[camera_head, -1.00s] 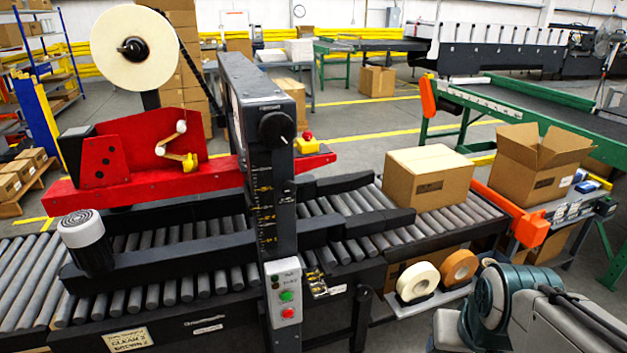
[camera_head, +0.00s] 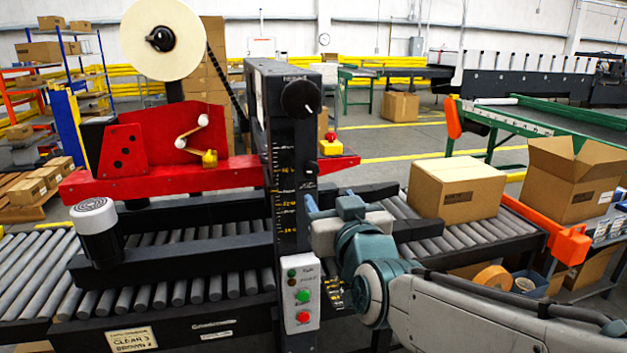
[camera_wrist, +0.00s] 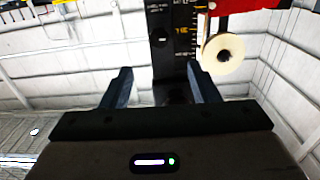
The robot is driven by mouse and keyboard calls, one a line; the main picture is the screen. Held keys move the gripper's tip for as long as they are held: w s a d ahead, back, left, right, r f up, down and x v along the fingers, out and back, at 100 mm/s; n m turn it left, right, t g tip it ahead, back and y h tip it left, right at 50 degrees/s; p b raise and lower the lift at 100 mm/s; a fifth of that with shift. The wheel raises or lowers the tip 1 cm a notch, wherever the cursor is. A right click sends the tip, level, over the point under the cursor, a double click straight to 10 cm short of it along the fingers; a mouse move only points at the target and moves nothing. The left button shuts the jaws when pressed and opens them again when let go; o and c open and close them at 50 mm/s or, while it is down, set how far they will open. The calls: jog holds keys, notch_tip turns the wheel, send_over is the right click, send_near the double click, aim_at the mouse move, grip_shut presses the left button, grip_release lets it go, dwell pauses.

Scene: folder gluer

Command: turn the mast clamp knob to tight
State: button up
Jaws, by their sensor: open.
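The black mast (camera_head: 290,150) stands upright over the roller conveyor, with a yellow scale on its front. A large round black knob (camera_head: 300,98) sits near its top, with a white pointer line slanting to the lower right. I take this for the clamp knob; no tight mark is readable. My gripper (camera_head: 312,205) is in front of the mast, below the knob and apart from it. In the wrist view, which looks upside down, my open gripper (camera_wrist: 160,88) has empty jaws, with the mast (camera_wrist: 172,45) and a dark round shape, probably the knob, showing between the fingers.
A control box (camera_head: 303,295) with green and red buttons is on the mast below my gripper. A red tape head (camera_head: 170,150) with a big roll (camera_head: 162,40) is left of the mast. A closed carton (camera_head: 455,188) stands on the rollers to the right.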

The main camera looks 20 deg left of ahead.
aim_at(312, 173)
jog(key=p+x, duration=0.1)
jog(key=x, duration=1.2)
jog(key=shift+w, duration=0.15)
jog(key=shift+f, duration=0.1)
jog(key=c, duration=0.9)
